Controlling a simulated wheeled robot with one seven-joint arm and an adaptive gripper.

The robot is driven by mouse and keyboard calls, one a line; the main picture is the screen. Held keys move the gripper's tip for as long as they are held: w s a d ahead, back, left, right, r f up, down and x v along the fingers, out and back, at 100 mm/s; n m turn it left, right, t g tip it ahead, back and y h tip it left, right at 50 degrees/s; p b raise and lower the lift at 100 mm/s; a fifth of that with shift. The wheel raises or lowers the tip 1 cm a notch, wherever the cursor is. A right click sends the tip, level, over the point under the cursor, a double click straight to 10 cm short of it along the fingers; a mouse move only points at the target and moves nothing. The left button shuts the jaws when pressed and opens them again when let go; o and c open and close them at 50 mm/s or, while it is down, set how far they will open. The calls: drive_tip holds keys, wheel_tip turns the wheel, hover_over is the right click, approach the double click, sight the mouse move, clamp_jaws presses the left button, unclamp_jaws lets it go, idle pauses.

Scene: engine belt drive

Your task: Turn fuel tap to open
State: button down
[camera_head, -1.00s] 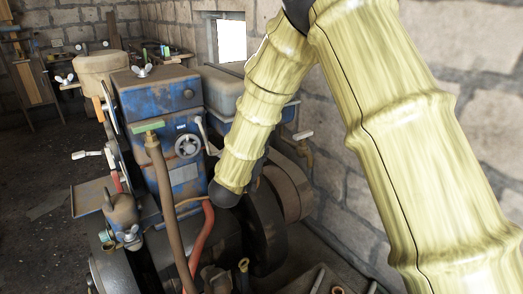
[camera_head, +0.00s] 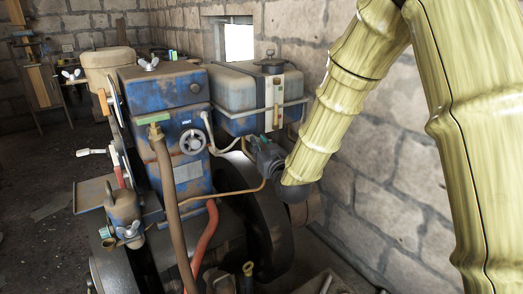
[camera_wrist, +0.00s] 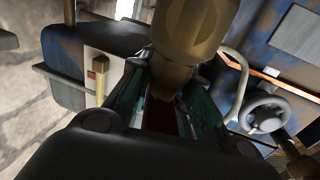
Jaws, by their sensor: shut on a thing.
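My gripper (camera_head: 256,146) is just below the blue fuel tank (camera_head: 240,103), above the thin copper pipe on the engine's right side. In the wrist view, its dark jaws with teal pads (camera_wrist: 166,102) are closed around a brass-coloured fitting (camera_wrist: 190,38), which appears to be the fuel tap. The fitting fills the top middle of that view, so its handle position cannot be told. In the head view my gripper hides the tap. The tank also shows at the left of the wrist view (camera_wrist: 70,95).
A grey handwheel (camera_head: 193,142) and pale hose (camera_head: 208,128) lie close to the left of my gripper. A dark flywheel (camera_head: 268,225) is below. The stone wall (camera_head: 395,180) is right.

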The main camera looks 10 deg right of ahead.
drive_tip(key=shift+a+n+g+y+b, duration=0.15)
drive_tip(key=shift+n+g+y, duration=0.1)
drive_tip(key=shift+n+y, duration=0.45)
drive_tip(key=shift+a+n+g+y+b, duration=0.15)
drive_tip(key=shift+n+g+y, duration=0.2)
drive_tip(key=shift+y, duration=0.55)
drive_tip(key=shift+n+y, duration=0.25)
drive_tip(key=shift+y, duration=0.05)
drive_tip(key=c, duration=1.3)
unclamp_jaws()
drive_tip(key=shift+s+d, duration=0.1)
drive_tip(key=shift+s, duration=0.05)
drive_tip(key=v, duration=1.1)
drive_tip(key=shift+s+d, duration=0.15)
drive_tip(key=shift+s, duration=0.2)
